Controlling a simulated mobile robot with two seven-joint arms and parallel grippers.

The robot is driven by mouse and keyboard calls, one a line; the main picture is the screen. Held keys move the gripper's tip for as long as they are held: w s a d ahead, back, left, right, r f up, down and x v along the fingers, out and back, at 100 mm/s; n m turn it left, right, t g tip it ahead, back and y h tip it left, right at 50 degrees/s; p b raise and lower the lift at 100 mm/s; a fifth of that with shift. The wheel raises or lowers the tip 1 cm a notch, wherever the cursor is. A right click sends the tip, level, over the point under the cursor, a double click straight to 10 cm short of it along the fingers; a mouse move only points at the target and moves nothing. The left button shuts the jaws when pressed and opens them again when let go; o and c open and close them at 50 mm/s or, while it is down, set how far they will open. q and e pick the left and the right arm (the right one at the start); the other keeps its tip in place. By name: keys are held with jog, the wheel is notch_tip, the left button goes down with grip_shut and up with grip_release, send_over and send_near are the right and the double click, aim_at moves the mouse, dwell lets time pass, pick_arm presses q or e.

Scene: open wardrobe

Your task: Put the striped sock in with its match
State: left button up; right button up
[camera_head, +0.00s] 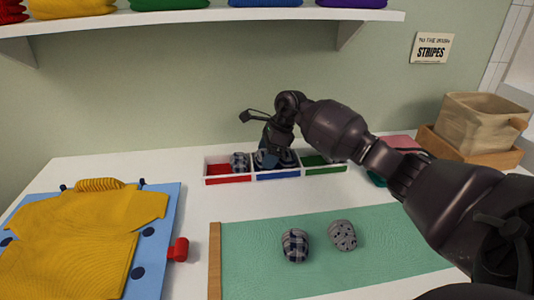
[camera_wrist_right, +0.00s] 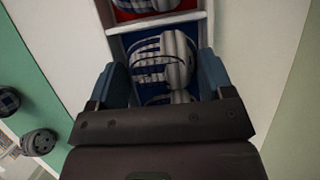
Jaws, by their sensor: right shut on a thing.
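A white tray (camera_head: 250,182) has red, blue and green compartments. My right gripper (camera_head: 268,158) reaches down into the blue middle compartment (camera_head: 278,176). In the right wrist view its fingers (camera_wrist_right: 162,62) are shut on a rolled striped sock (camera_wrist_right: 150,58), grey-white with dark blue bands. Another rolled striped sock (camera_wrist_right: 180,97) lies close beside it in the blue compartment, mostly hidden by my gripper. A checked sock (camera_head: 239,161) sits in the red compartment (camera_head: 226,179). The green compartment (camera_head: 325,168) looks empty. My left gripper is out of view.
A green mat (camera_head: 250,265) in front holds a checked sock (camera_head: 295,245) and a grey spotted sock (camera_head: 343,235). A yellow shirt (camera_head: 80,245) lies on a blue board (camera_head: 160,240) at left. A basket (camera_head: 480,122) stands back right. A shelf (camera_head: 200,18) overhangs. A wall sign (camera_head: 432,48) reads STRIPES.

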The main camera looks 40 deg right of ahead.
jog(key=shift+f, duration=0.25)
jog(key=o, duration=0.7)
jog(key=shift+c, duration=1)
